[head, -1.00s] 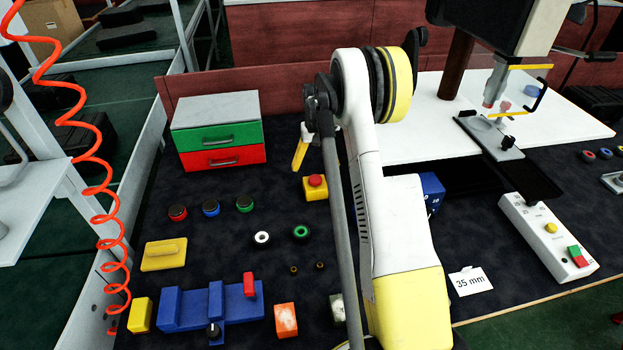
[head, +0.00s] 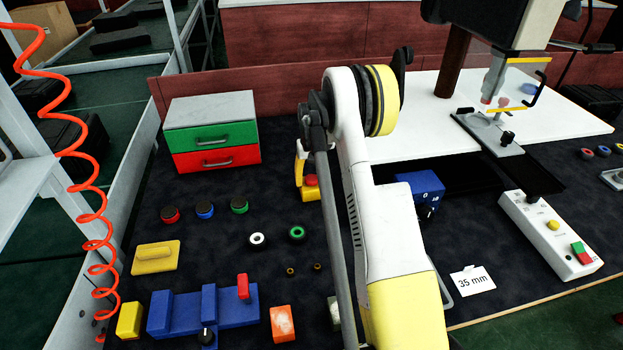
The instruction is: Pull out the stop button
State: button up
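The stop button, a red round button (head: 311,180) on a small yellow box (head: 312,195), sits on the dark table just left of my arm in the head view. Part of my gripper (head: 300,170), a yellow piece, shows close beside the button on its left and overlaps the box in the picture. My arm and the dark bar along it hide the rest of the gripper. I cannot tell whether its fingers touch the button or how far apart they are.
A green-and-red drawer box (head: 212,132) stands behind on the left. Black-based red, blue and green buttons (head: 205,210) lie in front of it. A blue box with a knob (head: 420,190) is right of my arm. A white control box (head: 550,235) stands further right.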

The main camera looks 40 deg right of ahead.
aim_at(312, 178)
jog(key=c, duration=0.9)
jog(key=shift+r, duration=0.4)
jog(key=o, duration=2.1)
jog(key=shift+c, duration=0.2)
jog(key=shift+r+p, duration=1.9)
jog(key=shift+r, duration=1.6)
